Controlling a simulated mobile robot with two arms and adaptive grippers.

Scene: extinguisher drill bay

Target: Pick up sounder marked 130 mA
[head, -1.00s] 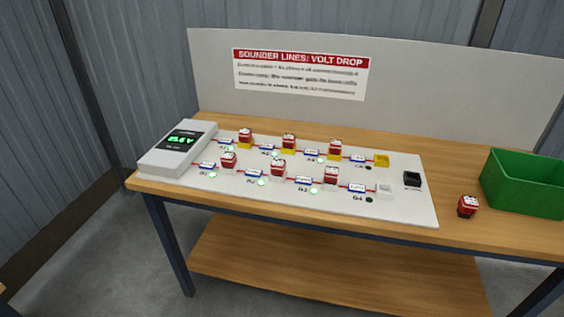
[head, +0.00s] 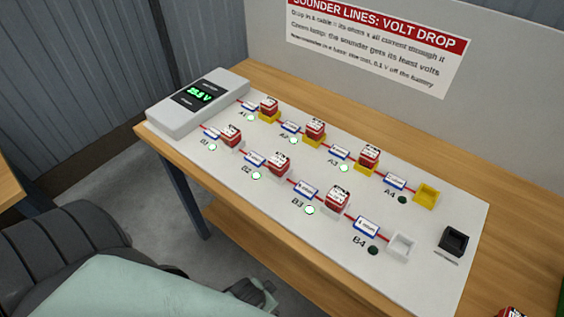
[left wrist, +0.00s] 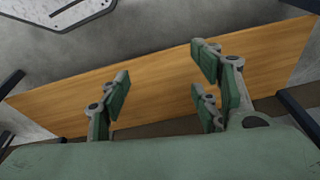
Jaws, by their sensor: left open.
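Red sounders with white tops stand on the white board in two rows. The A row, in yellow holders, has sounders at A1 (head: 268,108), A2 (head: 315,130) and A3 (head: 368,158). The B row has sounders at B1 (head: 231,136), B2 (head: 278,164) and B3 (head: 337,199). A loose sounder (head: 512,312) is cut off at the bottom right edge. Markings on the sounders are too small to read. My left gripper (head: 252,293) is low at the front of the bench, apart from the sounders. Its fingers are open and empty in the left wrist view (left wrist: 160,95).
The yellow holder (head: 426,195) at A4 and white holder (head: 402,246) at B4 are empty. A black holder (head: 454,240) sits at the board's right end. A grey meter box (head: 198,100) is at the left. A wooden shelf (left wrist: 150,75) lies beyond my left fingers.

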